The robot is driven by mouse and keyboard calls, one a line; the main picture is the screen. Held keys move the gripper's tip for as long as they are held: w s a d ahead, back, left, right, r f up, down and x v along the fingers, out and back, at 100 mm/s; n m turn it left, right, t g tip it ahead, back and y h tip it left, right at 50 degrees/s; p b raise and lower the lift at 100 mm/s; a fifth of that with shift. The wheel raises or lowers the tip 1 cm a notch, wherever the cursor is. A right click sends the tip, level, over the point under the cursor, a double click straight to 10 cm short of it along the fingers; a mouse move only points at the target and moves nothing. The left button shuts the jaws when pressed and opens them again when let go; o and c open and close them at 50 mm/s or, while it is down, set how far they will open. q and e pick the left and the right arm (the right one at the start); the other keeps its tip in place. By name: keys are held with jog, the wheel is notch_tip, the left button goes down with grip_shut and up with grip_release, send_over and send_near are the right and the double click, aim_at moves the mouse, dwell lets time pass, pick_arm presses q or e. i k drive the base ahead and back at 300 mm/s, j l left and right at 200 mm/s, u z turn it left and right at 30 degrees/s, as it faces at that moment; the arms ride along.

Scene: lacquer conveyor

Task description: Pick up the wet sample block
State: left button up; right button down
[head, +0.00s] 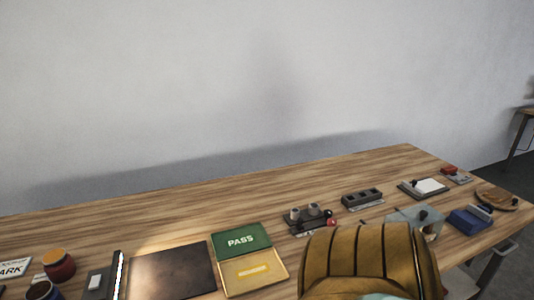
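I cannot tell for certain which thing is the wet sample block. A dark brown flat slab (173,272) lies on the wooden table at the lower left centre. A blue block-like item (470,219) sits near the right end of the table. Neither of my grippers shows in the head view. A large ribbed bronze shape fills the bottom right of centre and hides part of the table.
The wooden table (200,210) is clear along its back. A green PASS panel (241,240) adjoins a yellow tray (284,271). Small fixtures (311,218) (362,199), a white pad (430,186) and a round wooden board (497,199) stand rightward. Pots (59,266) stand left.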

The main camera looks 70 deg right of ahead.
aim_at(498, 195)
jog(key=z, duration=3.85)
jog(key=i+l+u, duration=0.1)
jog(key=i+l, duration=0.3)
jog(key=i+l+u, duration=0.1)
jog(key=i+l, duration=0.25)
jog(key=i+l+u, duration=0.1)
jog(key=i+l, duration=0.25)
jog(key=l, duration=0.25)
